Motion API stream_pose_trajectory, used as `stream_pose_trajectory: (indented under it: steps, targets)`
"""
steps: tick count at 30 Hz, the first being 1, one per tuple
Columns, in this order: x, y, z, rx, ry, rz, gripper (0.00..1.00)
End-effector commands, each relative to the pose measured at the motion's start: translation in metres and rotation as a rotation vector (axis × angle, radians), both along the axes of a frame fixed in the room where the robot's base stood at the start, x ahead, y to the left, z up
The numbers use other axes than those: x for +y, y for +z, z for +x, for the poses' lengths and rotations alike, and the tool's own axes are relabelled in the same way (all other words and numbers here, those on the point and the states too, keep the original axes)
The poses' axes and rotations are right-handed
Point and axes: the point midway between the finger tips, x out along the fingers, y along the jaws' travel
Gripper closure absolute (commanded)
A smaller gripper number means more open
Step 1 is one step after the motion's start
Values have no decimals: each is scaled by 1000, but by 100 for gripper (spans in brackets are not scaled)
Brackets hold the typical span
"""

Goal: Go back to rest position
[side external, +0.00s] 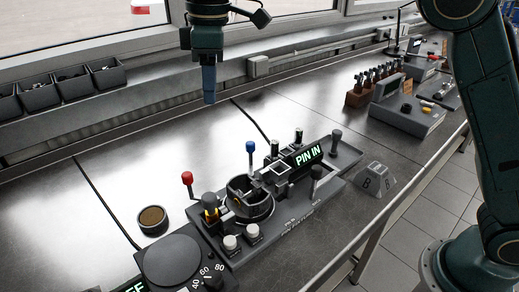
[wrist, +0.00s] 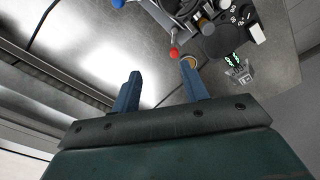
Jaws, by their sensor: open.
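My gripper (side external: 209,98) hangs above the bench at the upper middle of the side view, pointing down and well clear of everything below. In the wrist view my gripper (wrist: 160,82) shows two blue fingers spread apart with nothing between them. The grey fixture (side external: 335,160) stands on the bench below and to the right, with a lit "PIN IN" display (side external: 308,154), a red-knobbed lever (side external: 187,178) and a blue-knobbed lever (side external: 250,147). A round dark part (side external: 247,198) sits in the fixture.
A round cup (side external: 152,220) stands left of the fixture. A dial unit (side external: 172,258) is at the front. A grey block marked B (side external: 374,178) lies to the right. Bins (side external: 70,82) line the back wall; a tool rack (side external: 358,96) stands back right. The left bench is clear.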

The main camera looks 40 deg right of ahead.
Motion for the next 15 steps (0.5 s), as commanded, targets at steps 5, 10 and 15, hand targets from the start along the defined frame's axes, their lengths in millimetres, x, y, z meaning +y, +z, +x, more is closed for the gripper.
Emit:
stream_pose_trajectory:
  steps: [5, 10, 15]
  targets:
    - [-37, 21, -23, -39, -106, 23, 56]
    - [-69, 34, -47, -75, -204, 46, 56]
    - [-99, 41, -76, -108, -303, 68, 56]
